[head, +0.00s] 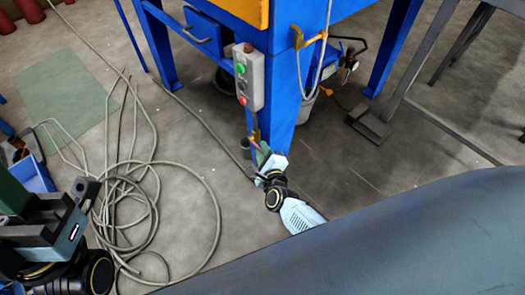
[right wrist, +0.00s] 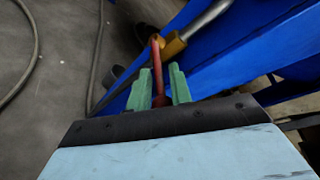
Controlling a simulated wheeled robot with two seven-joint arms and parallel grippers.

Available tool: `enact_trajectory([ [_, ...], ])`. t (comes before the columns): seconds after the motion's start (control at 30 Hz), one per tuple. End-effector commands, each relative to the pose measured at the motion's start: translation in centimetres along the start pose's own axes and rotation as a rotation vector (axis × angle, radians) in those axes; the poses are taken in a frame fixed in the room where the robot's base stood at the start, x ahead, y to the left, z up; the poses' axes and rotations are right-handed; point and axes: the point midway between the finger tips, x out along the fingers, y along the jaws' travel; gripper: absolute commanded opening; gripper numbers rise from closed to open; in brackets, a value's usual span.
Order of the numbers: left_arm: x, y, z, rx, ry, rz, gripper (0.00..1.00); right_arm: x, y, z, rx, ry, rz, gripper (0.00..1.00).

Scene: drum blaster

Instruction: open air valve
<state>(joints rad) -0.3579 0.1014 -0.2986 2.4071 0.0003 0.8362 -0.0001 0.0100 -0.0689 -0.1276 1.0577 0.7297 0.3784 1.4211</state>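The air valve is a brass-coloured body (right wrist: 173,45) with a red lever handle (right wrist: 157,72), on a grey pipe beside the blue leg. In the head view the valve (head: 255,134) is small, low on the front leg. My right gripper (right wrist: 159,88) has its two green fingers on either side of the red handle, with slight gaps visible; it looks open. It also shows in the head view (head: 263,155), at the foot of the leg. My left gripper (head: 14,195) is partly in view at the left edge; its fingers are unclear.
The blue machine frame (head: 283,100) carries a control box (head: 249,78) with green and red buttons. A coiled grey hose (head: 150,215) lies on the floor. A blue bin (head: 32,176) is at the left. A grey metal stand (head: 420,85) is at the right.

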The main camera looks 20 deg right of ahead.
Motion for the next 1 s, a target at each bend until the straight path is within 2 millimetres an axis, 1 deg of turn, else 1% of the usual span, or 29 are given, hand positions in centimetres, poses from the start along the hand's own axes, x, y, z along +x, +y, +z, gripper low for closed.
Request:
enact_trajectory([
  [0.27, 0.0, 0.0, 0.0, 0.000, 0.000, 0.000, 0.36, 0.1, 0.2, 0.0, 0.003, -0.006, -0.008, 0.00],
  [0.7, 0.0, 0.0, 0.0, 0.000, -0.001, 0.000, 0.36, 0.6, 1.4, -0.4, 0.079, -0.092, -0.124, 0.00],
  [1.0, 0.0, 0.0, 0.0, 0.000, -0.001, 0.000, 0.36, 0.6, 1.4, -0.5, 0.106, -0.135, -0.169, 0.00],
])
